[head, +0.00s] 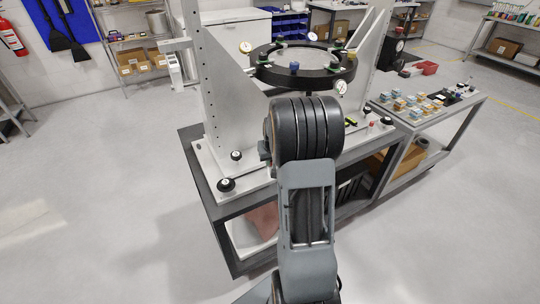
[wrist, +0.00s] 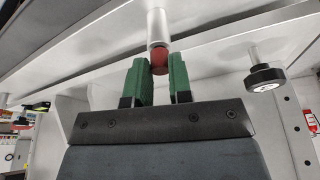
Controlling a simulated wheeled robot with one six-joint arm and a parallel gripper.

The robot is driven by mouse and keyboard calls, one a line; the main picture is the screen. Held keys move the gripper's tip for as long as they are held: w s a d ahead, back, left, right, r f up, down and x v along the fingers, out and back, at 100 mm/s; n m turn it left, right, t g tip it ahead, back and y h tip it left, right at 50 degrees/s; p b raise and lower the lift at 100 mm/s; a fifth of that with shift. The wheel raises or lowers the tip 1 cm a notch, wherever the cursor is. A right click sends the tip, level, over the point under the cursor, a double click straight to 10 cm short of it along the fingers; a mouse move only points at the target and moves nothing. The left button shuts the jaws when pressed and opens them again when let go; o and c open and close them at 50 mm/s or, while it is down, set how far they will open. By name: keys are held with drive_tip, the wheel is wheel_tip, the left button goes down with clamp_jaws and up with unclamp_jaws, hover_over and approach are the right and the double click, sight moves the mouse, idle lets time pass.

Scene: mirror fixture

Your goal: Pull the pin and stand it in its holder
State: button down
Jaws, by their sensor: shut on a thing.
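My gripper (wrist: 158,70) shows in the wrist view with its two green fingers on either side of a red knob. The fingers are shut on this knob, the end of the pin (wrist: 160,61). A silver cylinder (wrist: 157,26) meets the knob and runs up to the top edge of the picture. I cannot tell how much of the pin sits inside it. In the head view my own arm hides the gripper and the pin. The round black mirror fixture (head: 306,76) stands between two upright plates. I cannot make out the pin's holder for sure.
A black knob (wrist: 265,76) on a silver stem is right of the gripper in the wrist view. A side table (head: 425,121) at the right carries several small blocks and parts. Grey uprights (head: 221,85) flank the fixture. The floor at left is clear.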

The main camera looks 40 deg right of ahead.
drive_tip(key=c, duration=0.9)
unclamp_jaws()
drive_tip(key=shift+c, duration=0.2)
drive_tip(key=v, duration=1.3)
drive_tip(key=shift+r, duration=0.4)
drive_tip(key=shift+s, duration=0.1)
